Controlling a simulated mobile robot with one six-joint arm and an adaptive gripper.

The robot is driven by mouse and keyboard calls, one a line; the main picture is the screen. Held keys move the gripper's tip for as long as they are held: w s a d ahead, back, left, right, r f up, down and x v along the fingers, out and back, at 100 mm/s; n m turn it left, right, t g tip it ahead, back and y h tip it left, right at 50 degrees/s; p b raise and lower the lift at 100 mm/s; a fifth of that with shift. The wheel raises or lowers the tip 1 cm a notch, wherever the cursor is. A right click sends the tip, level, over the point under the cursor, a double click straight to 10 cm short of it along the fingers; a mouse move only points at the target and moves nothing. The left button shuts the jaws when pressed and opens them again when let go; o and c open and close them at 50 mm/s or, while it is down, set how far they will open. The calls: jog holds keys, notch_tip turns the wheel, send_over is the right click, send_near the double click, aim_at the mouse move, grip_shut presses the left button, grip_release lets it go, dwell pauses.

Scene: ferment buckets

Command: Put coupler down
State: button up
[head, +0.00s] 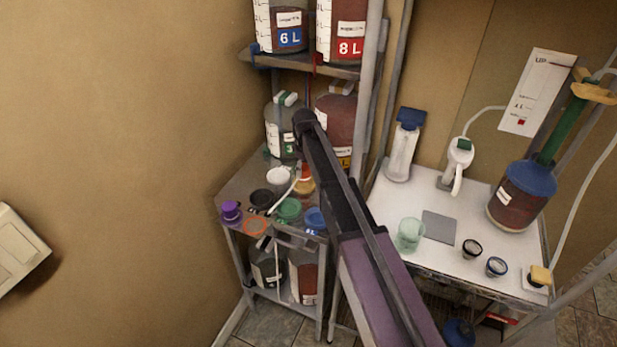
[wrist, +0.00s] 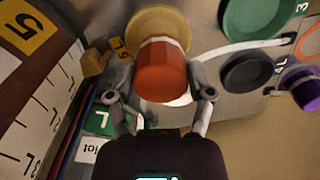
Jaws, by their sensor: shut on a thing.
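The coupler, as far as I can tell, is an orange-red cylinder (wrist: 162,72) with a pale band, between the fingers of my gripper (wrist: 160,95) in the wrist view. My gripper is shut on it. It overlaps a round yellow lid (wrist: 152,22); I cannot tell whether they touch. In the head view the orange piece (head: 305,170) shows just above the yellow lid (head: 304,187) on the grey shelf, beside my arm. My gripper is mostly hidden behind the arm there.
The grey shelf (head: 238,190) also holds a purple cap (head: 230,210), a black lid (head: 262,199), a green lid (head: 289,209) and a blue lid (head: 315,220). Buckets stand close behind. A white table (head: 385,205) with a beaker (head: 410,234) is at right.

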aim_at(305, 175)
jog(key=shift+f+b, duration=1.4)
jog(key=shift+f, duration=0.25)
jog(key=shift+f, duration=0.1)
jog(key=o, duration=1.2)
jog(key=shift+o, duration=0.2)
notch_tip(305, 175, up, 12)
jog(key=p, duration=1.2)
